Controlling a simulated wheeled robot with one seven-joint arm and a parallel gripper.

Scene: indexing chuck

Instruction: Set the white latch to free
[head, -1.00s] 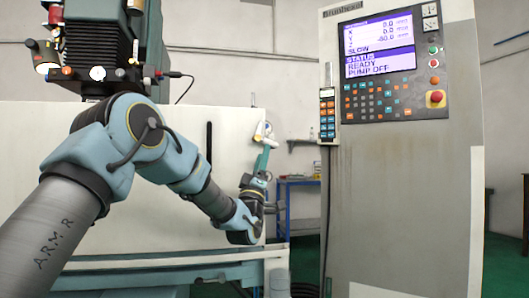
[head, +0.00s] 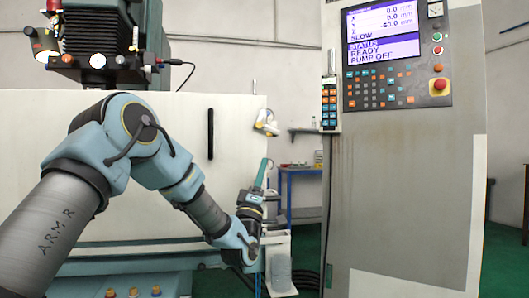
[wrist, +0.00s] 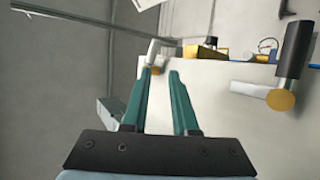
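My gripper (wrist: 160,74) is open in the wrist view, with its two green fingers apart and nothing held between them. A small white lever with an orange-yellow end (wrist: 152,52) shows just beyond the left fingertip; it may be the white latch, but I cannot tell for sure. Whether the finger touches it is unclear. In the head view my gripper (head: 262,172) points up, below a white and yellow part (head: 266,124) at the right edge of the pale machine panel. The latch's setting cannot be read.
A black cylinder with a yellow end (wrist: 295,52) stands at the right in the wrist view. The pale machine panel (head: 110,105) lies behind my arm. A control console (head: 405,170) stands to the right. Green floor (head: 305,248) shows between them.

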